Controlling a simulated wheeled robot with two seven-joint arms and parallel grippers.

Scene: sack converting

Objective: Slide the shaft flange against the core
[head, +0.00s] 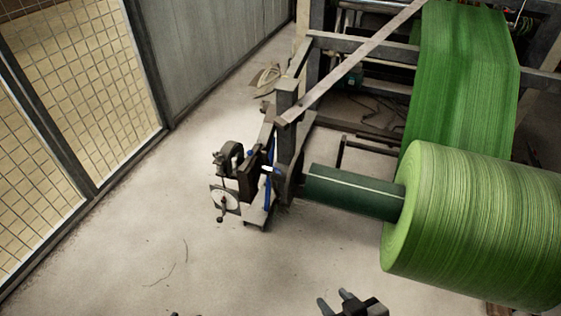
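A large roll of light green woven material (470,225) sits at the right. A dark green core tube (352,190) sticks out of its left face. A dark, roughly round flange-like plate (288,186) stands by the core's left end, beside the frame's upright post. I cannot tell whether it touches the core or a gap is left. My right gripper (336,301) is at the bottom edge, its two fingers apart and nothing between them, well below the core and flange. Only a small dark tip of my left gripper (176,314) shows at the bottom edge.
A bracket mechanism with a dial-like disc (225,199) and blue parts stands left of the plate. A metal frame (360,45) with a slanted bar rises behind. Green web (462,80) runs up from the roll. The concrete floor (130,240) at left is open, up to a mesh partition (80,80).

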